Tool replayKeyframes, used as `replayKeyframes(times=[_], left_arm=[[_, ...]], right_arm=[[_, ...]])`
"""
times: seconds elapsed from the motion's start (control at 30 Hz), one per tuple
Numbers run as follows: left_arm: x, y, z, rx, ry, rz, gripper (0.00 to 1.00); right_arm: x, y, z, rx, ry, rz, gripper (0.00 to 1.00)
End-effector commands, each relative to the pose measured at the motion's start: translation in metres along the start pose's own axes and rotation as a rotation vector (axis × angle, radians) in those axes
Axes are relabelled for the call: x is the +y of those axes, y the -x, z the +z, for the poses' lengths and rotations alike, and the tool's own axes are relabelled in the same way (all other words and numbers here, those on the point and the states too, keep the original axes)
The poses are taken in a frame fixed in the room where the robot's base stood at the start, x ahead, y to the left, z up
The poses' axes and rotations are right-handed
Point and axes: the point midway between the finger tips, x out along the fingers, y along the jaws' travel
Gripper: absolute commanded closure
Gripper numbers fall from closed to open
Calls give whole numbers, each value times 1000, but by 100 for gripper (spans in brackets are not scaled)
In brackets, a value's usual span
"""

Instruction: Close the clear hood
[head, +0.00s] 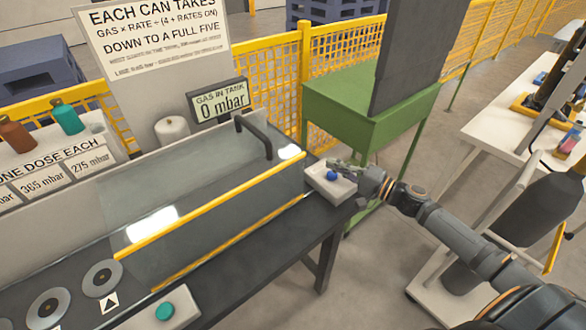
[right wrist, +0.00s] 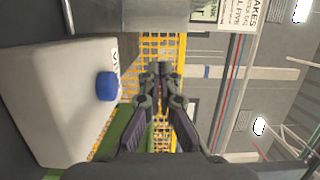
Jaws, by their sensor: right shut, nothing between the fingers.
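The clear hood (head: 215,222) is a see-through box with yellow edging along its front, over the right part of the dark bench in the head view. Its front pane stands between an upper and a lower yellow strip. A dark bar handle (head: 256,138) shows at its back right. I cannot tell whether the hood is fully down. My right gripper (head: 342,163) is shut and empty, right of the hood and apart from it, beside a white box with a blue button (head: 332,176). The shut fingers also show in the right wrist view (right wrist: 163,72). My left gripper is not in view.
The white box (right wrist: 65,95) fills the left of the wrist view. A display (head: 221,103) reads 0 mbar. Discs (head: 101,279) and a green button (head: 164,311) lie at front left. A green stand (head: 362,118) and yellow fence (head: 265,75) are behind.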

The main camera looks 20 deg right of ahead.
Motion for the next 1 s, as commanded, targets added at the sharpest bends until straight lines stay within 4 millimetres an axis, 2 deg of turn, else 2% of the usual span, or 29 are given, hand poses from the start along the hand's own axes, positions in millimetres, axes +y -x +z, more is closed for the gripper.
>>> replayKeyframes(times=[0.03,0.07,0.3,0.47,0.57,0.77,0.93,0.97,1.0], left_arm=[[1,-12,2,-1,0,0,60],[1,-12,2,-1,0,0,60],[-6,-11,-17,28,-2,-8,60],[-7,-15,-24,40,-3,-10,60],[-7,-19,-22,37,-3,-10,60],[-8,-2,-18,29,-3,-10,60],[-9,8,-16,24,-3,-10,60],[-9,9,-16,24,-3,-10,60],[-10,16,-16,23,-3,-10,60]], right_arm=[[12,0,0,0,0,0,100],[12,0,0,0,0,0,100],[10,-2,0,0,2,-2,100],[10,-15,0,-2,2,-7,100],[11,-27,0,1,0,-6,100],[4,-64,-1,3,-5,-10,100],[6,-100,0,1,-7,-6,100],[5,-105,1,-1,-5,-5,100],[5,-104,11,-2,-5,-1,100]])
